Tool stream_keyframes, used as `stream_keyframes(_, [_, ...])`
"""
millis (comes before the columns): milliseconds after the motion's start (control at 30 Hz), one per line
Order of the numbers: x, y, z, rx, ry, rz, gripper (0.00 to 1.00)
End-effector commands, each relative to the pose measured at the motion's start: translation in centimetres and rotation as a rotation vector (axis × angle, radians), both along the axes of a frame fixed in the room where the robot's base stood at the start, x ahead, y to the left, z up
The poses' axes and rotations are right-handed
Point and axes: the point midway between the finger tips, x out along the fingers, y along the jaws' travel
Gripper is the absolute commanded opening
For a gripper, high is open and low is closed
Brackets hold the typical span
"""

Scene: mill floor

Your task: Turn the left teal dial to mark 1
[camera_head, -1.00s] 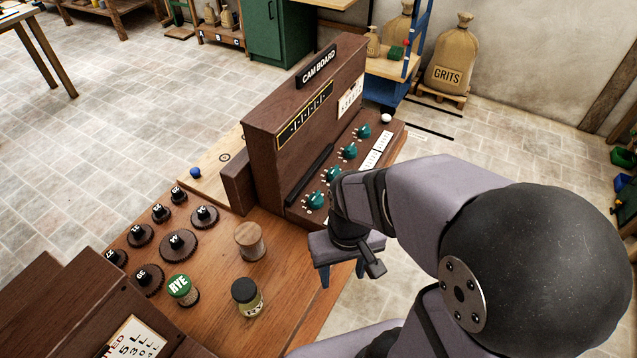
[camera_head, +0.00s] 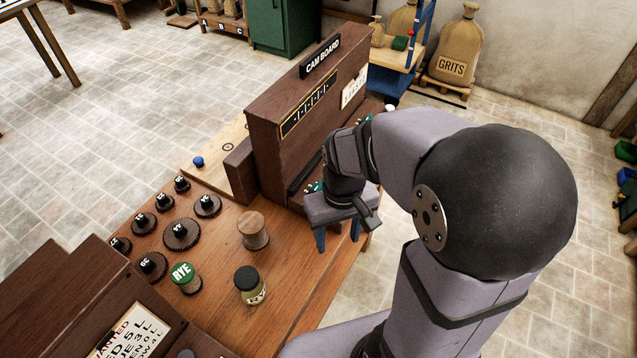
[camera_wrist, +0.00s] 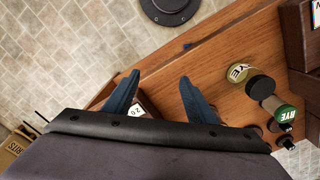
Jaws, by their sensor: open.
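The cam board (camera_head: 275,115) is a dark wooden cabinet with a sloped front panel at the table's back right. In the head view, a sliver of the left teal dial (camera_head: 315,187) shows beside my wrist. My arm covers most of the dial row, so the dial's pointer and marks cannot be read. My gripper (camera_head: 337,237) is open and empty, pointing down near the table's right edge, in front of the panel. In the wrist view my gripper's blue fingers (camera_wrist: 160,78) are spread apart with no dial between them.
On the table stand a dark-lidded jar (camera_head: 249,286), a green-lidded RYE jar (camera_head: 185,278), a wooden-lidded jar (camera_head: 253,231) and several dark numbered gears (camera_head: 181,234). A pale board with a blue knob (camera_head: 198,162) lies left of the cabinet. Open floor lies right of the table.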

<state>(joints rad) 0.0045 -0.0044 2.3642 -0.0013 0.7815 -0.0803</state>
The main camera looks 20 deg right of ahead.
Motion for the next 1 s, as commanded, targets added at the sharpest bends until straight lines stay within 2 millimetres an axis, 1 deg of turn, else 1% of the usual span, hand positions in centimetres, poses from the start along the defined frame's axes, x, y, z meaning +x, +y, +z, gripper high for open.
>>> stream_keyframes(33, [1.9,-0.1,0.5,0.000,0.000,0.022,0.51])
stream_keyframes(100, [4.5,-0.2,1.0,0.000,0.001,0.062,0.51])
stream_keyframes(300, [11.5,-0.5,2.0,0.001,0.004,0.181,0.51])
stream_keyframes(400, [14.4,-0.6,2.1,0.000,0.004,0.231,0.51])
stream_keyframes(500, [16.5,-0.8,2.2,0.001,0.002,0.270,0.51])
stream_keyframes(600, [17.8,-0.9,2.1,0.002,0.002,0.297,0.51])
stream_keyframes(700, [18.6,-0.9,2.1,0.001,0.001,0.312,0.51])
stream_keyframes(867, [18.8,-0.9,2.1,0.001,0.002,0.318,0.51])
stream_keyframes(1000, [18.8,-0.9,1.6,0.002,0.002,0.317,0.51])
